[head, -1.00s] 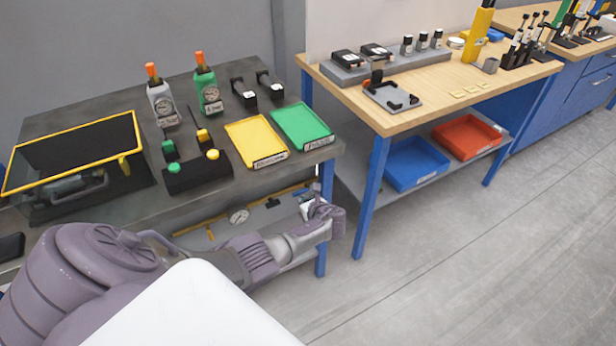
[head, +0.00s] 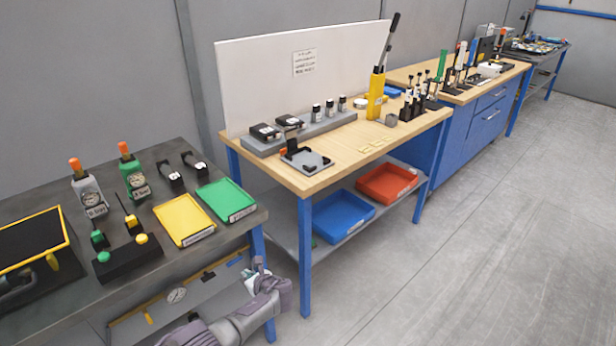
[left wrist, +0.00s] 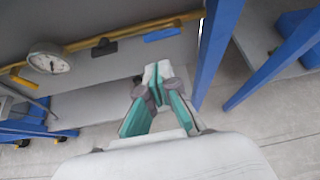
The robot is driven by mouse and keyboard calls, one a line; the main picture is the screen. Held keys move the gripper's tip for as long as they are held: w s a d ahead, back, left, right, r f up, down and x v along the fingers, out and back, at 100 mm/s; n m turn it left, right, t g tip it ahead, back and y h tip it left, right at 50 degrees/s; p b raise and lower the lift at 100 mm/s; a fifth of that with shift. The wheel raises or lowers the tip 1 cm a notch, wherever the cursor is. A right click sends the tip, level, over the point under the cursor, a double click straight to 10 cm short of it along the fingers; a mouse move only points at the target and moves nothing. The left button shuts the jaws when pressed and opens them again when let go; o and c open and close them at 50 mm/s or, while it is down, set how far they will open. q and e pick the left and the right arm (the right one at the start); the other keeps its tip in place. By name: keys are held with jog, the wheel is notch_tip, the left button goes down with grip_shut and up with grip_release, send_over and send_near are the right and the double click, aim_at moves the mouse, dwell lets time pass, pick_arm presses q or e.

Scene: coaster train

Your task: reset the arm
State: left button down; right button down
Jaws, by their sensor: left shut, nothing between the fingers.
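My left gripper (head: 256,280) shows at the bottom of the head view, in front of the dark table's lower shelf, near a blue leg. In the left wrist view the left gripper (left wrist: 155,75) has its fingertips together, with nothing between them. It hangs apart from the tables, below the dark tabletop's level. My right gripper is not in view.
The dark table (head: 60,180) holds a yellow tray (head: 184,219), a green tray (head: 225,200) and gauge bottles. A wooden table (head: 350,150) stands beside it, with blue (head: 341,216) and red (head: 386,183) bins below. Grey floor (head: 450,260) at right is clear.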

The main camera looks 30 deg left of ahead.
pick_arm(q)
jog(key=s+d+f+n+g+h, duration=0.1)
jog(key=s+d+f+n+h, duration=0.4)
jog(key=s+f, duration=0.55)
jog(key=s+d+f+n+g+h, duration=0.1)
jog(key=s+d+f+n+g, duration=0.1)
jog(key=s+d+f, duration=0.65)
jog(key=s+d+f+n+h, duration=0.1)
jog(key=s+d+f+n, duration=0.2)
jog(key=s, duration=0.7)
jog(key=s+d+f+n+h, duration=0.2)
jog(key=s+n, duration=0.3)
jog(key=s, duration=0.5)
jog(key=s+d+f+n+g+h, duration=0.1)
jog(key=s+d+f+n, duration=0.3)
jog(key=s, duration=0.6)
jog(key=shift+h, duration=0.3)
jog(key=shift+s, duration=0.15)
